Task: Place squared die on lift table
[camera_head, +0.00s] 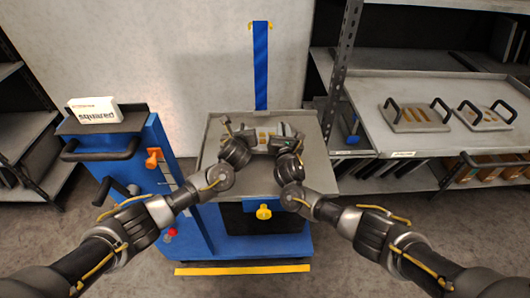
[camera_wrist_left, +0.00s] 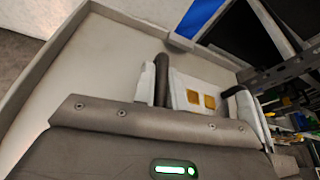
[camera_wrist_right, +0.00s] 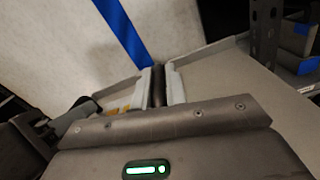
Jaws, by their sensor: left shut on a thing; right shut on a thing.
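The squared die (camera_head: 264,135) is a pale plate with golden square patches and a black handle at each end. It is at the lift table (camera_head: 216,133), a grey tray top with a raised rim; whether it rests on the surface or hangs just above is unclear. My left gripper (camera_head: 246,137) is shut on its left handle, seen in the left wrist view (camera_wrist_left: 162,80), where the golden squares (camera_wrist_left: 201,99) show. My right gripper (camera_head: 284,140) is shut on the other handle, seen in the right wrist view (camera_wrist_right: 157,86). The grippers hide part of the die.
A white sign reading "squared" (camera_head: 95,110) stands on the blue cart's column (camera_head: 135,165) at left. Two other handled dies (camera_head: 414,115) (camera_head: 485,115) lie on a shelf (camera_head: 375,90) at right. A dark rack post (camera_head: 343,65) rises close to the table's right side.

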